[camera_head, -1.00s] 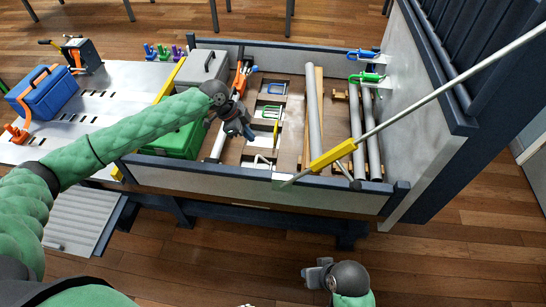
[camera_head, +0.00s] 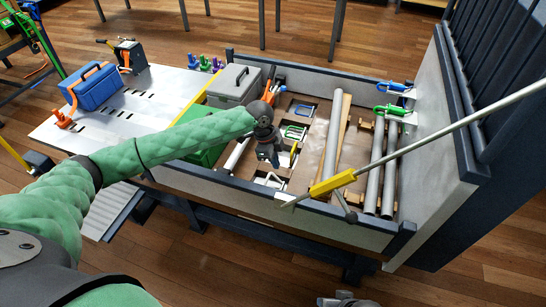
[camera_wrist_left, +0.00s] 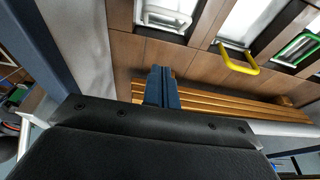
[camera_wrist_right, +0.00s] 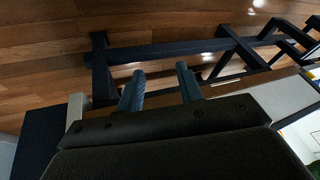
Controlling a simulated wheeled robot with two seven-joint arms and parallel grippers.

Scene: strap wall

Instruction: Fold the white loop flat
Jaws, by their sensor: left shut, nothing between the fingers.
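The white loop (camera_head: 272,180) is at the near end of the row of panels in the truck-bed-like box. In the left wrist view the white loop (camera_wrist_left: 165,19) shows at the top over a white panel; I cannot tell its exact tilt. My left gripper (camera_head: 273,161) is shut and empty, just above and behind the white loop in the head view. Its closed blue fingers (camera_wrist_left: 160,84) point towards the loop, with a visible gap. My right gripper (camera_wrist_right: 159,82) is open and empty, low outside the box; only its top shows in the head view (camera_head: 345,301).
A yellow loop (camera_wrist_left: 238,62) stands up beside the white one, with a green loop (camera_wrist_left: 296,48) beyond. A pole with a yellow sleeve (camera_head: 333,184) slants over the box's near wall (camera_head: 250,189). Grey pipes (camera_head: 378,170) lie at the right.

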